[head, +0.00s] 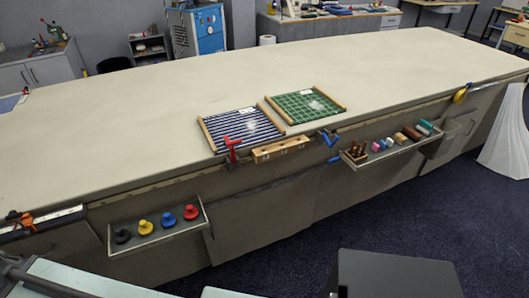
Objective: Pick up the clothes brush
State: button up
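I cannot single out the clothes brush with certainty at this size. A small right-hand shelf (395,150) on the table's front side holds several small items in a row. Toward its right end lie a brown block-like item (411,133) and a green item (424,128); either may be a brush, but bristles are too small to tell. A brown wooden holder (355,153) stands at the shelf's left end, with small pink and blue pieces beside it. My gripper is not in view.
The long cloth table (150,110) is mostly bare on top. A blue-striped frame (240,128) and a green-checked frame (305,104) lie near its front edge. A left shelf (160,230) holds black, yellow, blue and red knobbed pieces. Dark floor lies at the right front.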

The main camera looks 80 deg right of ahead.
aim_at(414, 137)
jog(key=z, duration=2.35)
jog(key=k, duration=0.25)
jog(key=z, duration=1.45)
